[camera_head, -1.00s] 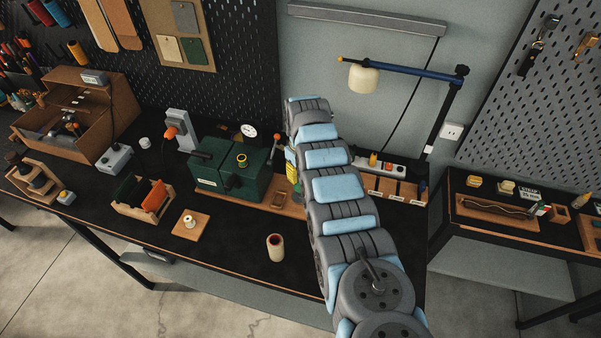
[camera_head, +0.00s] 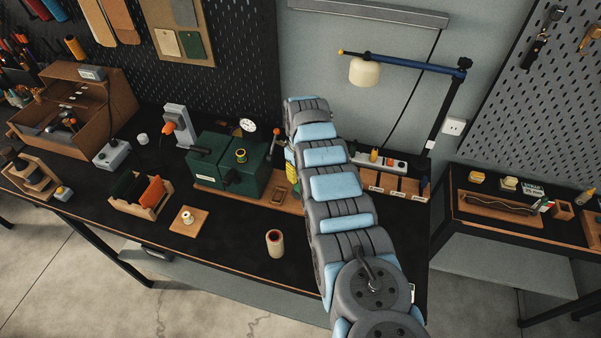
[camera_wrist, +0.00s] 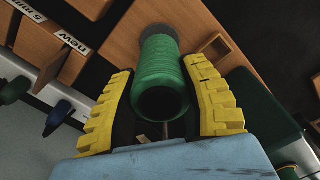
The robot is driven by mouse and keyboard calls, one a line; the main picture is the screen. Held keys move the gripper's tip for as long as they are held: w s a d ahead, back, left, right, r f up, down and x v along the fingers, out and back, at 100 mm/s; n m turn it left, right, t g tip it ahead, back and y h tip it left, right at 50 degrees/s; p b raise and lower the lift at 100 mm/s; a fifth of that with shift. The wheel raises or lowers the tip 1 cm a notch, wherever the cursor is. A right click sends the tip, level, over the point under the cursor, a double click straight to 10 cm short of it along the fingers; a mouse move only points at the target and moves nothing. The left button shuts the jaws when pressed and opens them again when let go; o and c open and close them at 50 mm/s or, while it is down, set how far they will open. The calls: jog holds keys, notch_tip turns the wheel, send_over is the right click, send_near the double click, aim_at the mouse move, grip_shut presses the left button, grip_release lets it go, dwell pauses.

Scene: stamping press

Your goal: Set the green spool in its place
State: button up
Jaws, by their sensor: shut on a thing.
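The green spool (camera_wrist: 160,72) is between the two yellow ridged fingers of my gripper (camera_wrist: 165,108) in the wrist view, and the fingers are shut on it. Its dark hollow end faces the camera. Its far end is over or against a wooden board (camera_wrist: 128,48), by a dark round area; I cannot tell whether it touches. A small square recess (camera_wrist: 216,47) in the board lies just right of the spool.
Labelled wooden bins (camera_wrist: 50,42) stand left of my gripper in the wrist view. A lamp (camera_head: 365,72) rises behind my arm.

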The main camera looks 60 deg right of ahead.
jog(key=shift+f+b, duration=1.1)
jog(key=shift+f, duration=0.2)
jog(key=o, duration=1.2)
jog(key=shift+r, duration=0.1)
notch_tip(320, 180, up, 12)
dwell(0.5)
